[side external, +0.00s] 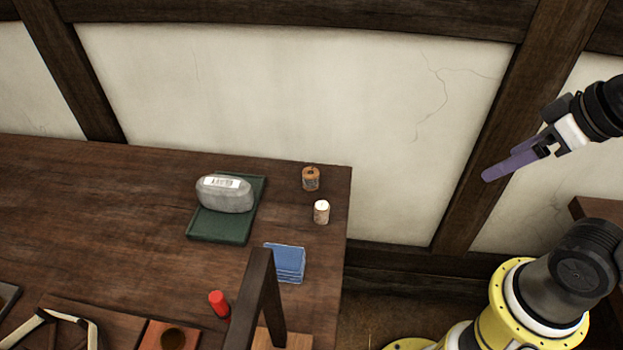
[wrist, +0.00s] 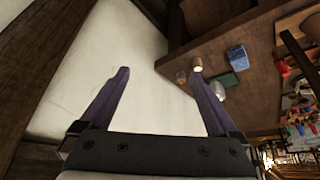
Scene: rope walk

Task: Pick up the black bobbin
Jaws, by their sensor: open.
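I cannot make out a plainly black bobbin in either view. A small brown-orange spool (side external: 311,179) with a dark hole in its top stands near the table's back right corner; its side is too small to read. A pale-topped bobbin (side external: 321,212) stands in front of it. In the wrist view the pale bobbin (wrist: 197,64) shows by the right fingertip, with the brown spool (wrist: 181,77) beside it. My gripper (side external: 513,161) has purple fingers and is in the air right of the table, away from both. It is open and empty in the wrist view (wrist: 159,73).
A grey block with a label (side external: 225,196) sits on a green tray (side external: 218,229). A blue stack (side external: 285,262), a red cylinder (side external: 218,304) and a dark wooden post (side external: 262,290) are nearer the front. A wall stands behind.

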